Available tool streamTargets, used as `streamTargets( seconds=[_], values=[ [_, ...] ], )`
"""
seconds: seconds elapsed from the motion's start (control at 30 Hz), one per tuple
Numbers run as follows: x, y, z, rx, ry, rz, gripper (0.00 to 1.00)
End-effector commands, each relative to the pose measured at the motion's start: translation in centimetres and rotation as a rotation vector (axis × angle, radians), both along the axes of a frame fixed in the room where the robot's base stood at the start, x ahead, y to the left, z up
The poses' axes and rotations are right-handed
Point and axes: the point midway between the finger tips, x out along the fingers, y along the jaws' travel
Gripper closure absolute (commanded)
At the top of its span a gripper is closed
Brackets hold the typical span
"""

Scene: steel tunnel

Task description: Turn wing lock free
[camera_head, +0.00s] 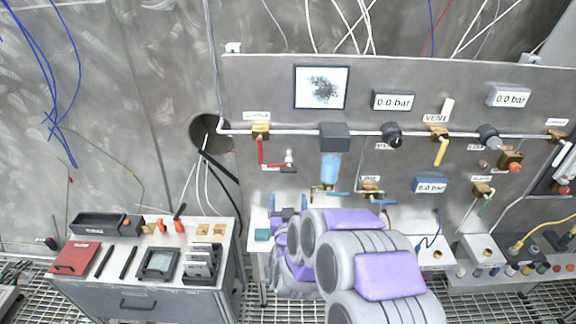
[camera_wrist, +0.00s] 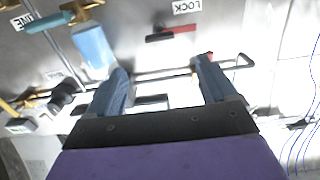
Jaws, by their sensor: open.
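A small red-and-black bar (camera_wrist: 170,33) sits on the grey panel beside a LOCK label (camera_wrist: 187,6), which appears upside down in the wrist view. The bar lies roughly level, and in the head view (camera_head: 281,169) it is small, below a red lever (camera_head: 262,152). I cannot make out wing shapes on it. My gripper (camera_wrist: 158,70) is open and empty, its two blue-grey fingers pointing towards the panel. In the wrist view the bar shows beyond the fingertips, between their directions, with no visible contact. In the head view my arm hides most of the gripper.
A pipe (camera_head: 300,132) crosses the panel with valves and a regulator (camera_head: 334,137) with a blue bowl (camera_head: 331,168). The bowl (camera_wrist: 93,45) shows beyond one finger. Gauges hang above. A tool cabinet (camera_head: 150,300) stands at left; a bench with fittings lies at right.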

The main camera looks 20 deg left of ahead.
Motion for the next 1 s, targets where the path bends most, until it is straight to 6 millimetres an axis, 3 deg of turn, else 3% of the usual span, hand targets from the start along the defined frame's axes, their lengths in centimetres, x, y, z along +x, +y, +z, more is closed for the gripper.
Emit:
streamTargets(
  seconds=[1.0],
  values=[
    [12.9, 4.3, -0.1, -0.001, 0.001, 0.000, 0.15]
  ],
)
